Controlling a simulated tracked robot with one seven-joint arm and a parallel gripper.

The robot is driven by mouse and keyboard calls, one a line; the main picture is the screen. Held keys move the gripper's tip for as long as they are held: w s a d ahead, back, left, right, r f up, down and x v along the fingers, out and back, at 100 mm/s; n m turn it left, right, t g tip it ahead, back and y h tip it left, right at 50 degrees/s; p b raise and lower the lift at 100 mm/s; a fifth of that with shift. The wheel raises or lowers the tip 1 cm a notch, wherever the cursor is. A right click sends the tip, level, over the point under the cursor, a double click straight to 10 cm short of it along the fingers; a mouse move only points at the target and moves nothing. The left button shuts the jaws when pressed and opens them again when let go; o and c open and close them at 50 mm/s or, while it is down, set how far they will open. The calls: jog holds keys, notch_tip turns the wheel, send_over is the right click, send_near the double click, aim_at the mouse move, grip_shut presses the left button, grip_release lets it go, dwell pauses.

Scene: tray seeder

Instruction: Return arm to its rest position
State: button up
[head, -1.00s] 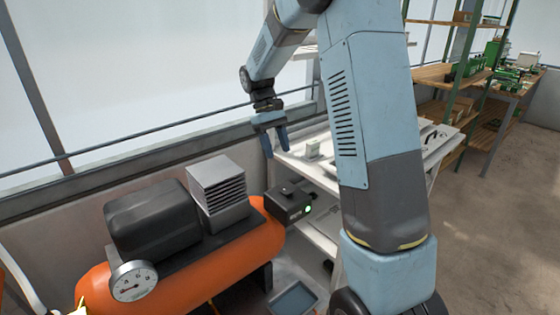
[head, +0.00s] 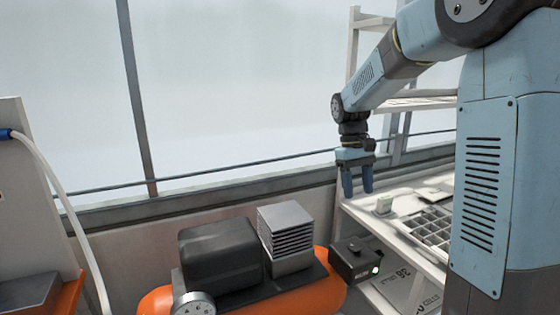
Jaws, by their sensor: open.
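My gripper (head: 357,188) hangs from my bent blue arm in the upper right of the head view. Its two blue fingers point down and stand apart, with nothing between them. It is in front of the window wall, near the left end of a white bench (head: 357,212). The fingers look clear of the bench top. My arm's large lower link fills the right side and hides part of the bench.
An orange compressor (head: 325,287) with a black motor cover (head: 222,252), a finned block (head: 286,237) and a gauge (head: 194,305) stands below. A black box with a green light (head: 355,261) is beside it. A seed tray (head: 430,228) lies on the bench. A white hose (head: 62,205) hangs at left.

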jog(key=s+r+m+t, duration=0.1)
jog(key=s+r+t, duration=0.2)
jog(key=s, duration=0.9)
jog(key=s+d+r+m+t+y, duration=0.1)
jog(key=s+r+t, duration=0.3)
jog(key=s, duration=0.8)
jog(key=shift+d+m+t, duration=0.2)
jog(key=shift+m+t, duration=0.4)
jog(key=shift+m, duration=0.2)
jog(key=shift+s, duration=0.1)
